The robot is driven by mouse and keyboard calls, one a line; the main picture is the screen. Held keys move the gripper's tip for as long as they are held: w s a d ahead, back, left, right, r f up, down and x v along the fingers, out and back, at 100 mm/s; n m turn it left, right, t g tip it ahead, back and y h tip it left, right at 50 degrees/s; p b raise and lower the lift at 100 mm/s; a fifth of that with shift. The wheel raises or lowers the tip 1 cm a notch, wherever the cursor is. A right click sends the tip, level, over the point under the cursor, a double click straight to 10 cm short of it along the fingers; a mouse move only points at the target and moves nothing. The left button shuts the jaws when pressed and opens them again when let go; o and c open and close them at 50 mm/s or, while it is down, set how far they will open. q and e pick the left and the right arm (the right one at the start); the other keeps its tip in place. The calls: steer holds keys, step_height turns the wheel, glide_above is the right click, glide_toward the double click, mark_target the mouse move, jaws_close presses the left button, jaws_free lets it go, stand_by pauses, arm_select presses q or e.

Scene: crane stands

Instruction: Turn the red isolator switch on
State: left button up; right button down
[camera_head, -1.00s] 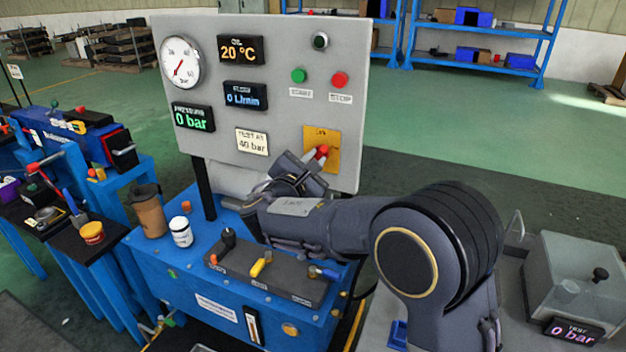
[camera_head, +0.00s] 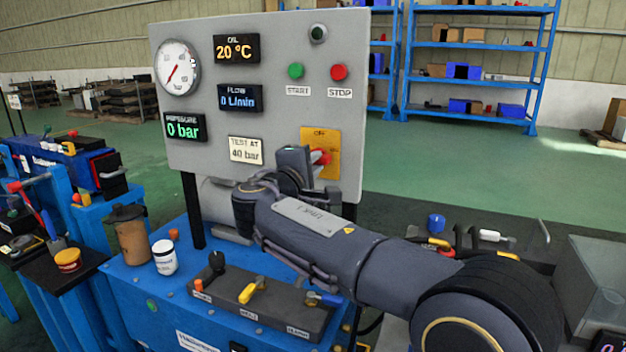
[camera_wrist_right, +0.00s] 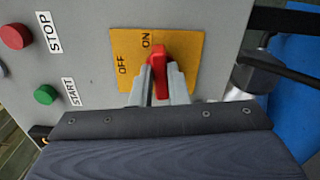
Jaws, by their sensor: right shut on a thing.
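The red isolator switch handle (camera_head: 320,157) sits on a yellow plate (camera_head: 331,143) at the lower right of the grey panel. In the right wrist view the red handle (camera_wrist_right: 160,70) lies along the direction of the ON label, with the OFF label off to its left side. My right gripper (camera_wrist_right: 161,82) is shut on the handle, one finger on each side. In the head view my right gripper (camera_head: 302,165) covers part of the plate and handle. My left gripper is not in view.
The panel (camera_head: 270,115) also carries a green START button (camera_head: 296,71), a red STOP button (camera_head: 339,72), a gauge and displays. Below stands a blue bench with a valve block (camera_head: 262,302), a brown canister (camera_head: 130,236) and a white jar (camera_head: 164,257).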

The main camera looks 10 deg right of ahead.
steer(key=shift+f+m+b, duration=0.15)
steer(key=shift+m+b, duration=0.55)
steer(key=c, duration=1.4)
jaws_free()
steer(key=v, duration=0.7)
steer(key=shift+s+a, duration=0.25)
steer(key=shift+s, duration=0.1)
